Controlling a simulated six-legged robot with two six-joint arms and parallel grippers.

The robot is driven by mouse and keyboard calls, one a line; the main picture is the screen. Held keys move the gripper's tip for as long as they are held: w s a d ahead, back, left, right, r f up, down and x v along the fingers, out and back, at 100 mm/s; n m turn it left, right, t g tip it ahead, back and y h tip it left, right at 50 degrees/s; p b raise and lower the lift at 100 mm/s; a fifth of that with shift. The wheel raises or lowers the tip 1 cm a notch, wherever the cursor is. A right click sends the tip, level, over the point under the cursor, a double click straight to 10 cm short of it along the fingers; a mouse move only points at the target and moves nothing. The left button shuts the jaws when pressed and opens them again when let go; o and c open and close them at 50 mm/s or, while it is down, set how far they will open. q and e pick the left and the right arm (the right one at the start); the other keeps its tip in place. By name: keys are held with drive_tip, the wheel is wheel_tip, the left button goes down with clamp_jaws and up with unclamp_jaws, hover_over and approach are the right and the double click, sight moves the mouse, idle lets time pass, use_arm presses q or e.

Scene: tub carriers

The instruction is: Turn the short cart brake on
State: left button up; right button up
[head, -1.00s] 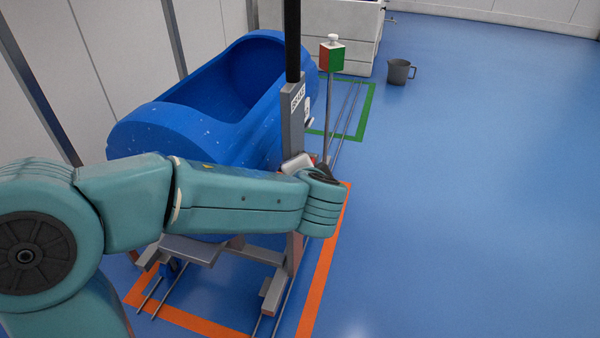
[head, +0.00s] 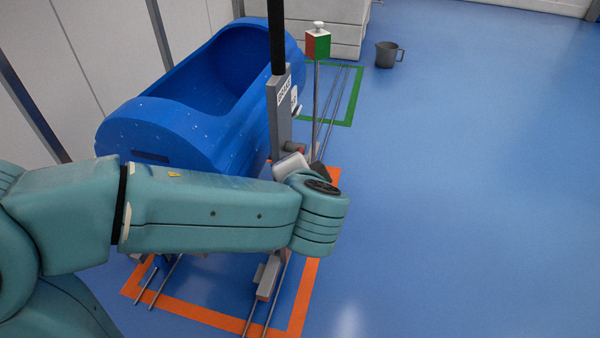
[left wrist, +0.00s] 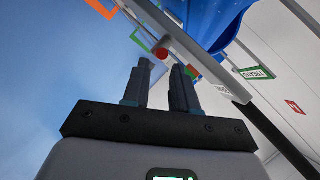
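The cart carries a blue tub (head: 185,125) and stands in the orange floor outline. A grey upright post (head: 283,110) with a BRAKE label (head: 285,90) rises at its near right side. A small red knob (head: 297,149) sits low on the post, partly hidden by my left wrist. In the left wrist view the red knob (left wrist: 160,54) shows just beyond the fingertips, near the middle of the gap. My left gripper (left wrist: 163,68) is open, its fingers apart and nothing between them. In the head view its fingertips are hidden. My right gripper is not in view.
A thin pole with a red and green box (head: 318,44) stands right behind the post. A green outline (head: 349,110) with rails lies beyond. A grey jug (head: 387,54) stands on the floor near a white cabinet (head: 335,35). The blue floor to the right is clear.

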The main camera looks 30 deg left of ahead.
use_arm(q)
drive_tip(key=p+v, duration=0.2)
drive_tip(key=v, duration=0.7)
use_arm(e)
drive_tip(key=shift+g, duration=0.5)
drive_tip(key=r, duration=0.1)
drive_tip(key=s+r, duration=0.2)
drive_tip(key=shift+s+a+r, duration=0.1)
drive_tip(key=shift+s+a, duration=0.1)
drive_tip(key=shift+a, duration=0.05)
use_arm(q)
drive_tip(key=shift+s+d, duration=0.1)
